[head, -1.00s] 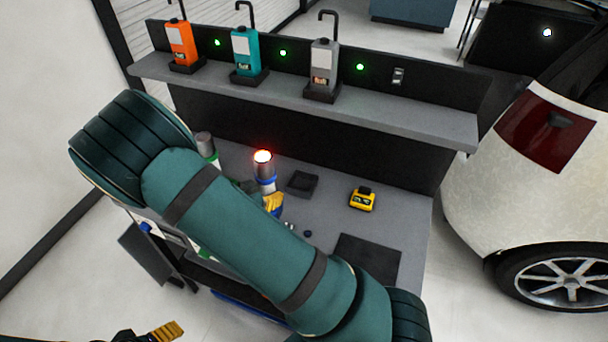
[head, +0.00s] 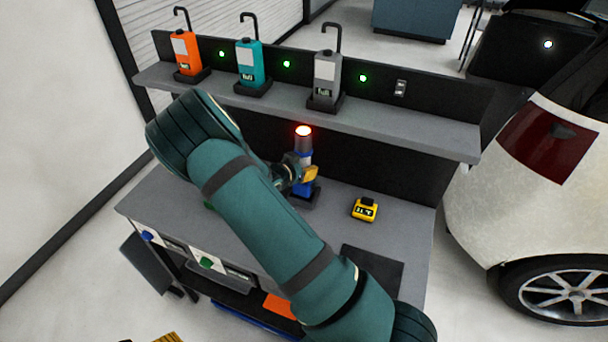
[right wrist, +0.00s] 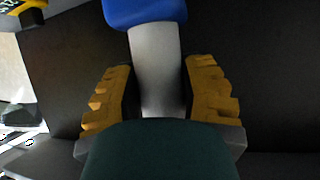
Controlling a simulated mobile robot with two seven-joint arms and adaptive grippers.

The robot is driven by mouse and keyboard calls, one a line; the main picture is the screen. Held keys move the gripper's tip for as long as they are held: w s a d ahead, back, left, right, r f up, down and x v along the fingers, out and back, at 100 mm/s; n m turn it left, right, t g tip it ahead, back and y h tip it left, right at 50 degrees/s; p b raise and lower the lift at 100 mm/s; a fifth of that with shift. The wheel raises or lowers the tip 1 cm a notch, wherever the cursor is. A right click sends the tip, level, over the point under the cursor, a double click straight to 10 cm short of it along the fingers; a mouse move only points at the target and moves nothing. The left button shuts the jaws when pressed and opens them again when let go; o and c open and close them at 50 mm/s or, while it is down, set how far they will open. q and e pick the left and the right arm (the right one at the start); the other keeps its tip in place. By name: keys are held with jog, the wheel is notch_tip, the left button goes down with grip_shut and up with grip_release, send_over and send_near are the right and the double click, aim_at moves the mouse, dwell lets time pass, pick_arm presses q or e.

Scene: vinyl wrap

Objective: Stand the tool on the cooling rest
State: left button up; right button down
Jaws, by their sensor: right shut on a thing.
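The tool (head: 303,146) is upright, with a grey nozzle glowing red at the tip and blue parts below. My right gripper (head: 305,174) is shut on its body. In the right wrist view the tool's pale grey section (right wrist: 155,60) lies between the yellow fingers of my right gripper (right wrist: 160,92), with a blue part above. The dark cooling rest (head: 311,200) is directly under the tool, partly hidden by it. I cannot tell whether the tool's base touches it. My left gripper (head: 167,338) shows only as a yellow fingertip at the bottom edge.
A yellow device (head: 365,209) sits right of the rest on the grey bench (head: 341,220). A dark mat (head: 371,270) lies at the front right. My right arm hides the bench's middle.

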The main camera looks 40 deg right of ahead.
jog(key=shift+w+d+f, duration=0.1)
jog(key=shift+d+f, duration=0.1)
jog(key=shift+f, duration=0.65)
jog(key=shift+d+f, duration=0.15)
jog(key=shift+f, duration=0.7)
jog(key=shift+f+b, duration=0.2)
jog(key=shift+b, duration=0.1)
jog(key=c, duration=0.5)
grip_release()
jog(key=shift+c, duration=0.2)
